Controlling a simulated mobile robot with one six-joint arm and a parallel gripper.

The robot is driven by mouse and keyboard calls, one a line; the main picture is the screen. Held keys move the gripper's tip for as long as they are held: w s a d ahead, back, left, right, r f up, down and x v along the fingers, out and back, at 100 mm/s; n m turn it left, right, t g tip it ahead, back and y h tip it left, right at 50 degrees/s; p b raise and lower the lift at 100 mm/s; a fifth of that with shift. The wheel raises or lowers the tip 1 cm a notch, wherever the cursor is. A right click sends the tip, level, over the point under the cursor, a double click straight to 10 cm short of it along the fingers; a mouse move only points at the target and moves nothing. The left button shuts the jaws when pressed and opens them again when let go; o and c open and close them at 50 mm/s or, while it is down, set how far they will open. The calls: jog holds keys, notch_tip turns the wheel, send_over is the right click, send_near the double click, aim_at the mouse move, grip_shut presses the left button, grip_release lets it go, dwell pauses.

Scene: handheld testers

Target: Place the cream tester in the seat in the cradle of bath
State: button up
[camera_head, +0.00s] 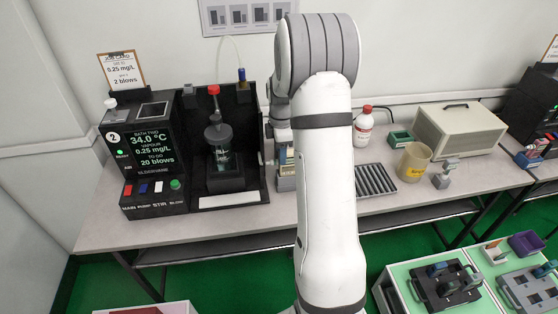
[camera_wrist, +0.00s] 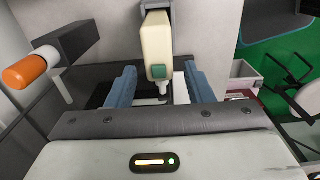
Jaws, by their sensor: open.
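In the wrist view the cream tester (camera_wrist: 157,42) stands out ahead of my gripper (camera_wrist: 160,88), in line with the gap between the two blue fingers. Its dark grey part is at the top and a small pale nozzle is at its lower end. My gripper is open, and I see no finger closed on the tester. I cannot tell whether the tester rests in a seat. The black bath (camera_head: 253,110) stands on the bench in the head view, with a stirred vessel (camera_head: 219,150) inside. My arm hides my gripper there, and the cradle is not clearly visible.
In the wrist view a grey block with an orange cylinder (camera_wrist: 28,69) juts in at the left. In the head view a black control box (camera_head: 150,150), ribbed tray (camera_head: 375,181), yellow-labelled beaker (camera_head: 412,162) and red-capped bottle (camera_head: 365,126) stand on the bench (camera_head: 250,220).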

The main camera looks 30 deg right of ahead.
notch_tip(320, 180, up, 7)
jog(key=s+a+r+m+t, duration=0.1)
jog(key=s+a+r+m, duration=0.65)
jog(key=s+a, duration=0.4)
jog(key=s+a+m+t, duration=0.1)
jog(key=s+a+m, duration=0.1)
jog(key=s, duration=0.5)
jog(key=s+a+m, duration=0.3)
jog(key=s+m, duration=0.2)
jog(key=s, duration=0.2)
jog(key=shift+s+a+f+t, duration=0.15)
jog(key=shift+s+f+t, duration=0.2)
jog(key=shift+f+t, duration=0.1)
jog(key=shift+c, duration=0.5)
